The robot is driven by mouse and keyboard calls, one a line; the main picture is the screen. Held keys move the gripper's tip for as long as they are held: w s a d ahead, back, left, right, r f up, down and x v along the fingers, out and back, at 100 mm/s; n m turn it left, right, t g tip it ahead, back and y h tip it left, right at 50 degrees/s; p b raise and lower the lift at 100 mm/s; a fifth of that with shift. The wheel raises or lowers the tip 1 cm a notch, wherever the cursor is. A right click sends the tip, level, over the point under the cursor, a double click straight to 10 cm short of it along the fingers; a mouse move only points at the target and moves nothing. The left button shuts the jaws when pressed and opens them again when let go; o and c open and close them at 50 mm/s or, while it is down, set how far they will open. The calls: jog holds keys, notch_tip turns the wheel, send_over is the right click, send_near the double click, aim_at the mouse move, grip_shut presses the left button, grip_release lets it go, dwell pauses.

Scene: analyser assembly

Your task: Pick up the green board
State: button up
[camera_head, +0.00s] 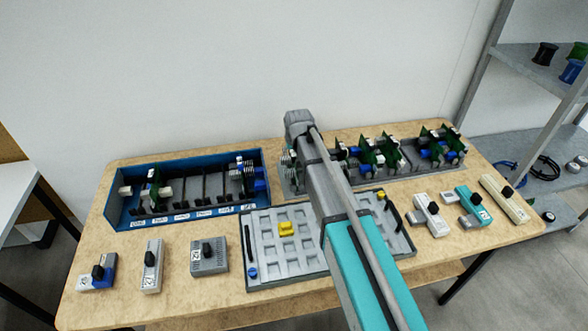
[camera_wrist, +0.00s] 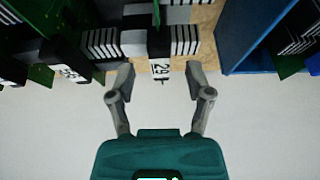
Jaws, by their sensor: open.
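In the wrist view my gripper (camera_wrist: 159,68) is open, with nothing between its fingers. Just beyond the fingertips, roughly centred, is a unit with a numbered black-and-white label (camera_wrist: 160,68) and grey ribbed parts. A thin green board (camera_wrist: 157,12), seen edge-on, rises from that unit at the top of the picture. Another green board (camera_wrist: 36,22) is at the upper left. In the head view, my arm reaches the left end of the grey rack and hides my fingers. Green boards stand in that rack (camera_head: 370,153) and in the blue tray (camera_head: 154,184).
The blue tray (camera_head: 122,213) is on the left of the wooden table, with several black dividers. A grey tray (camera_head: 268,262) with a yellow part (camera_head: 286,229) is at the front middle. Several small modules line the front edge. A metal shelf (camera_head: 500,140) stands right.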

jog(key=shift+b+x, duration=0.65)
jog(key=shift+x, duration=0.35)
grip_shut()
